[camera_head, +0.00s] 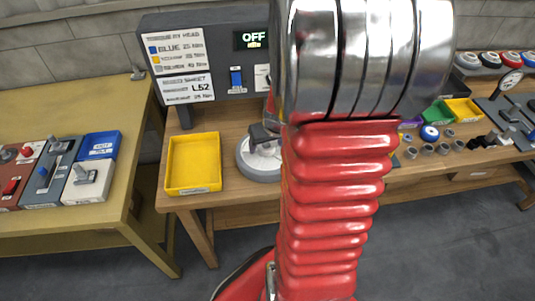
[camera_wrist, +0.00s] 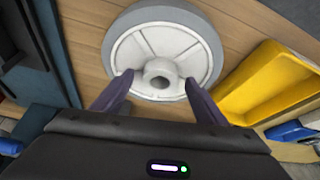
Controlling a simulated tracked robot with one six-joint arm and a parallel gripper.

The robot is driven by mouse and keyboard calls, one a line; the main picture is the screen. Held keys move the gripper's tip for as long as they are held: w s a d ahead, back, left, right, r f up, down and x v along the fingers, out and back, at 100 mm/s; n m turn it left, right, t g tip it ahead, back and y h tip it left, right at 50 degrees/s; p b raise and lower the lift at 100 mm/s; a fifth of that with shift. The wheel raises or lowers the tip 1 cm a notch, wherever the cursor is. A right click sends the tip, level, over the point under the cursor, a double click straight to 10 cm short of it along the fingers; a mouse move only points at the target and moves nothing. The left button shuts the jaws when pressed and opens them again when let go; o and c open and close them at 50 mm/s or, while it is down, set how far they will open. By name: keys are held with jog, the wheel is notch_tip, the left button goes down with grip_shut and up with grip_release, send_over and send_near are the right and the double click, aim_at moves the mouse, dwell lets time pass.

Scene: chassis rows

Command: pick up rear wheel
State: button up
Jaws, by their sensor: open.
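The wheel (camera_wrist: 205,45), with a grey tyre and a white spoked hub, lies flat on the wooden bench. In the head view the wheel (camera_head: 257,171) is partly hidden behind my red arm. My gripper (camera_wrist: 158,80) is open, with its two dark fingers apart on either side of the raised centre hub. I cannot tell whether the fingertips touch the wheel. In the head view part of my gripper (camera_head: 264,134) shows above the wheel. Nothing is seen held between the fingers.
A yellow tray (camera_head: 193,163) stands left of the wheel, and a dark panel (camera_head: 207,62) with an OFF display stands behind. Small parts and bins (camera_head: 461,110) lie on the bench at right.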

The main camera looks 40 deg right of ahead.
dwell(0.3)
grip_shut()
dwell(0.7)
